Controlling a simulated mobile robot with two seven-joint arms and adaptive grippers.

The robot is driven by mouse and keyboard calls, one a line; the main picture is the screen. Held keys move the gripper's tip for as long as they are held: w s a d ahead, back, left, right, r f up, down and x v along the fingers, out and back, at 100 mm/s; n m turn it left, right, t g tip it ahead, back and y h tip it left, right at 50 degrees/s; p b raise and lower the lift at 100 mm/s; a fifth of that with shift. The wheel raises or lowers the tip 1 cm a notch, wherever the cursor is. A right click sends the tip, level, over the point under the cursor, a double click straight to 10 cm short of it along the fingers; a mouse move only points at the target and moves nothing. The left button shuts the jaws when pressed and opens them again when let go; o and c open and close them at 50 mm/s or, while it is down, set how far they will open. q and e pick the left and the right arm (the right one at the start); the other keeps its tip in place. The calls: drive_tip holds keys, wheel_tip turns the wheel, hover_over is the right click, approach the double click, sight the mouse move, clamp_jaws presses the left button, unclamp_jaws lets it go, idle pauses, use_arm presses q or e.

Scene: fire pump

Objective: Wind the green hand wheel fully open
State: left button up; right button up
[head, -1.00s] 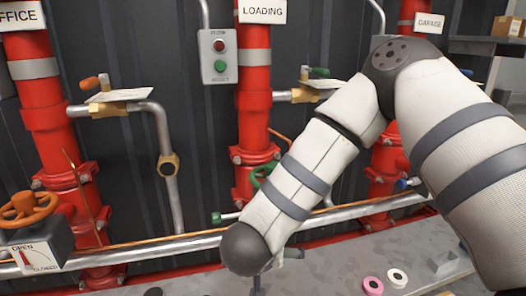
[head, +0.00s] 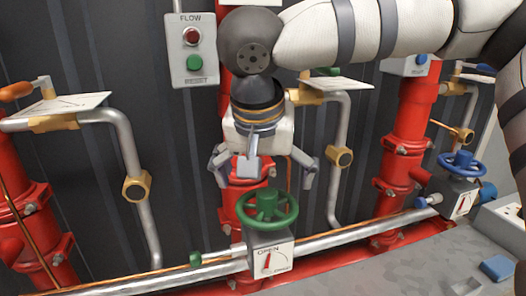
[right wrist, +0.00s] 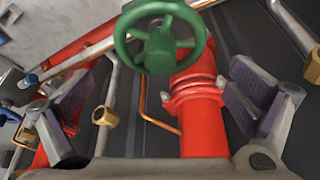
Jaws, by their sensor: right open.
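The green hand wheel (head: 267,208) sits on a grey valve box in the lower middle of the head view. Its front plate (head: 271,262) reads OPEN at the top and has a red pointer; the smaller lower word is hard to read. My right gripper (head: 263,172) is open and empty, hanging just above and behind the wheel with its fingers spread. In the right wrist view the wheel (right wrist: 160,38) shows at the top centre, beyond the open fingers (right wrist: 160,105) and apart from them. My left gripper is not in view.
A red pipe (right wrist: 203,120) stands behind the wheel. A FLOW/RESET button box (head: 193,50) hangs at upper left. A blue hand wheel (head: 463,164) is at right. A silver pipe (head: 340,236) runs low across the scene. Valves with tags flank my arm.

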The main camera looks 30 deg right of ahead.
sight(267, 193)
drive_tip(key=x, duration=0.5)
drive_tip(key=shift+w+f, duration=0.1)
drive_tip(key=shift+f, duration=0.05)
